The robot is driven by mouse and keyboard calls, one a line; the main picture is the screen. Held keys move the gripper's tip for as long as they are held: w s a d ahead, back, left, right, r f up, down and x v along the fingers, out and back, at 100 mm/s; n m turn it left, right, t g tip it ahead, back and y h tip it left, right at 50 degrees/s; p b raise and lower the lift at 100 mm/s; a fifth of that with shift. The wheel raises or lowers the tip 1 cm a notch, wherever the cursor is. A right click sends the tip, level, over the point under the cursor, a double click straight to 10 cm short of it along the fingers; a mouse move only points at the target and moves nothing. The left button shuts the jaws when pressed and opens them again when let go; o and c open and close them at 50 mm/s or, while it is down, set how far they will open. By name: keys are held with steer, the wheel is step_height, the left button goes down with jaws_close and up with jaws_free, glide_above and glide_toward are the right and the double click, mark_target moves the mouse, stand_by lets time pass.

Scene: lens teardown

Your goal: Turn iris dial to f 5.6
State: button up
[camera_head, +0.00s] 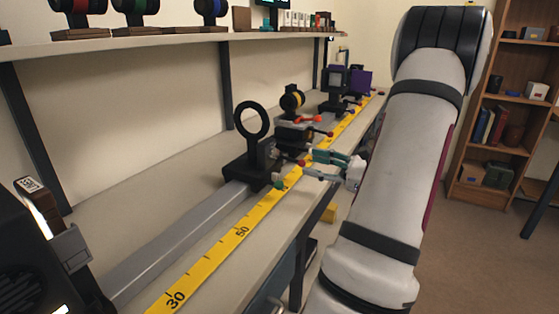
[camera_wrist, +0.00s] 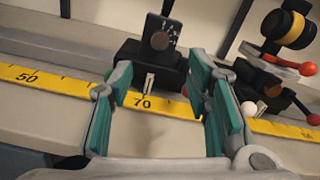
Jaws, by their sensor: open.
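In the wrist view, a round brownish dial (camera_wrist: 159,41) sits on a dark upright plate with small white marks, on a black carriage (camera_wrist: 130,52). I cannot read any f-number. In the head view, my gripper (camera_head: 308,164) is right of the carriage, over the bench's front side.
A yellow scale (camera_head: 215,250) runs along the grey rail (camera_head: 180,236). Farther along stand a yellow-banded black cylinder (camera_head: 292,100) and levers with red balls (camera_wrist: 308,69), close to my right finger. A shelf (camera_head: 150,41) overhangs the bench's back. A bookcase (camera_head: 508,100) stands at right.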

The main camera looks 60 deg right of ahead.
mark_target(278, 155)
steer(key=w, duration=0.3)
steer(key=w+b, duration=0.1)
steer(key=w, duration=0.6)
steer(key=shift+a+b, duration=0.35)
jaws_close()
